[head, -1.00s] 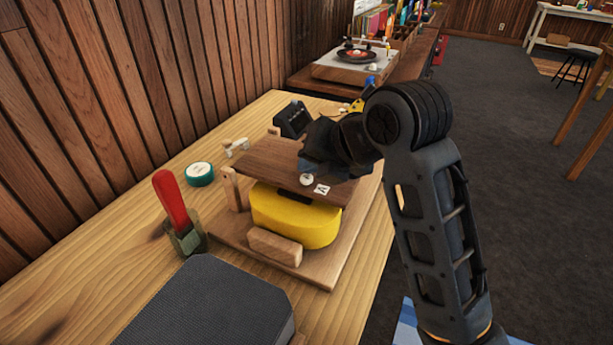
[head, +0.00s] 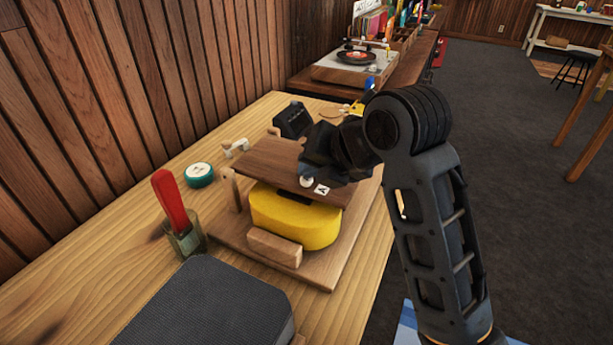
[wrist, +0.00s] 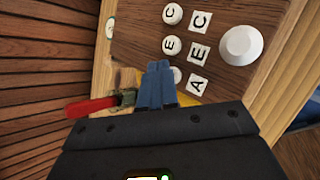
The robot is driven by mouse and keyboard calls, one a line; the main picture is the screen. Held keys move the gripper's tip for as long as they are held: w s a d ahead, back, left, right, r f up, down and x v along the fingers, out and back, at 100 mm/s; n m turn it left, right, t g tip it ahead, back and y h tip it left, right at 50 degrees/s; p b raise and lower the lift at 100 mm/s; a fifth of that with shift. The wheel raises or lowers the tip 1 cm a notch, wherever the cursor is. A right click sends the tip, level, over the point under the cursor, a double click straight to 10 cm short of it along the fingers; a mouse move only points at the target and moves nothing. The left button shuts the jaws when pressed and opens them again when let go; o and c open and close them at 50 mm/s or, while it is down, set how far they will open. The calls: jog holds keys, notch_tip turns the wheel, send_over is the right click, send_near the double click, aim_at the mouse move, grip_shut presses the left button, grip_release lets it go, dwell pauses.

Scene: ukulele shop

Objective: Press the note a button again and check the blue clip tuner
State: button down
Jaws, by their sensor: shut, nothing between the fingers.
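A brown wooden board (head: 268,158) stands over a yellow body on a wooden base. In the wrist view it carries round white buttons marked C (wrist: 172,14) and E (wrist: 171,45), beside square tiles C, E and A. The button beside the A tile (wrist: 197,85) is partly hidden by my fingers (wrist: 158,68). In the head view a white button (head: 306,181) shows beside the A tile (head: 321,189). My gripper is shut and empty, its blue tips close to that button; contact cannot be told. A small blue object (head: 370,83) lies beyond; I cannot tell whether it is the clip tuner.
A dark box (head: 292,120) stands behind the board. A teal round tin (head: 199,175), a red-handled tool (head: 170,202) in a jar and a dark grey pad (head: 210,310) are to the left and front. A wood-panelled wall closes the left side.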

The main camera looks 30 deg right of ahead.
aim_at(311, 181)
jog(key=shift+f, duration=0.2)
jog(key=shift+r, duration=0.1)
jog(key=shift+r+p, duration=0.8)
jog(key=shift+r, duration=0.1)
notch_tip(311, 181, up, 5)
jog(key=p, duration=0.4)
dwell(0.3)
dwell(0.7)
